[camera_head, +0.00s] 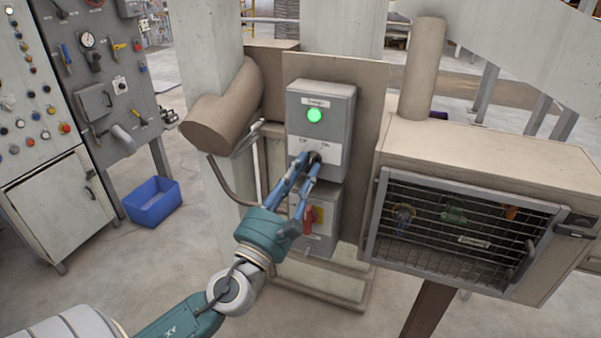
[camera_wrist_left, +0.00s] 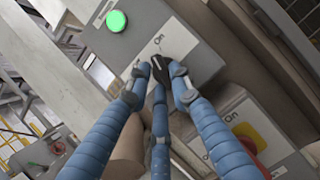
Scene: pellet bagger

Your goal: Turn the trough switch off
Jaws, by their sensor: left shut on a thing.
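The trough switch is a black rotary knob (camera_wrist_left: 160,66) on a grey control box (camera_head: 321,98), with "Off" and "On" printed beside it. A round green lamp (camera_head: 314,115) glows above the knob; it also shows in the left wrist view (camera_wrist_left: 116,21). My left gripper (camera_head: 309,163) is shut on the knob, its blue fingers on either side of it; the left wrist view shows the fingertips (camera_wrist_left: 160,72) at the knob. The fingers hide part of the knob, and I cannot tell its exact setting. My right gripper is not in view.
Below is a second grey box with a red handle on a yellow plate (camera_head: 318,214). A caged beige housing (camera_head: 480,160) stands close on the right. A blue bin (camera_head: 152,202) is on the floor at left, near a control panel (camera_head: 95,70).

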